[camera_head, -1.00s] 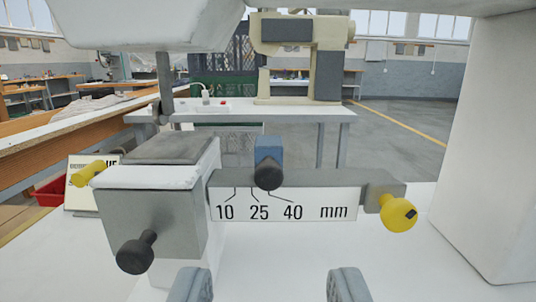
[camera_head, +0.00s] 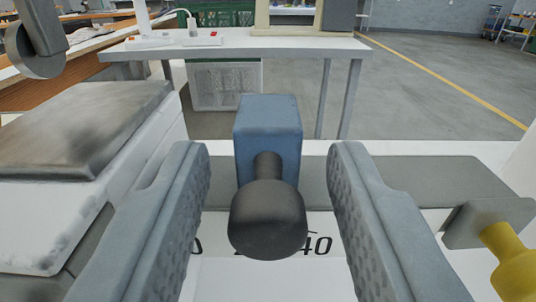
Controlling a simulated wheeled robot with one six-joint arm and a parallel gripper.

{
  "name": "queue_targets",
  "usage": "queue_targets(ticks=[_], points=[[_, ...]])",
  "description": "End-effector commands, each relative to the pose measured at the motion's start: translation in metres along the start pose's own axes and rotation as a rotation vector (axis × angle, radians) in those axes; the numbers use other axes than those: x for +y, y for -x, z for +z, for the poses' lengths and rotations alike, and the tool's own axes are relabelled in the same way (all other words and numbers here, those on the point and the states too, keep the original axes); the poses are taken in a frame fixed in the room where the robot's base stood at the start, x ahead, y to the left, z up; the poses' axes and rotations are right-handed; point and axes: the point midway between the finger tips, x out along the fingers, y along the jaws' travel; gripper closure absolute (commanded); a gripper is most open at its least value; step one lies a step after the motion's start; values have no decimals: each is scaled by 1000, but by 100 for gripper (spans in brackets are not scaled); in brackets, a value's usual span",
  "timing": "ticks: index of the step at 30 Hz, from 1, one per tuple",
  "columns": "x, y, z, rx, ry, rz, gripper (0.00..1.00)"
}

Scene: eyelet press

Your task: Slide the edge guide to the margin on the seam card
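The edge guide is a blue block (camera_head: 268,122) with a black knob (camera_head: 268,220) on its front, seated on a grey rail (camera_head: 420,182). My gripper (camera_head: 268,180) is open, with one finger on each side of the guide and knob and a gap on both sides. The scale plate (camera_head: 318,246) below the rail is partly hidden by the knob and fingers; "40" shows right of the knob. The seam card is not legible in the current view; a second earlier, a card with mostly hidden print stood at the left.
A grey-topped white block (camera_head: 80,130) stands close on the left of my gripper. A yellow knob (camera_head: 512,260) sits at the rail's right end. A white table (camera_head: 240,48) stands behind, beyond the rail.

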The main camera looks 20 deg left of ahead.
Motion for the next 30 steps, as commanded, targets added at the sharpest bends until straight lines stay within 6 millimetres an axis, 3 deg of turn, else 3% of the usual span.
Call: queue_targets(ticks=[6,12,13,30], points=[[0,0,0,0,0,0,61],[0,0,0,0,0,0,98],[0,0,0,0,0,0,100],[-15,0,-1,1,0,0,100]])
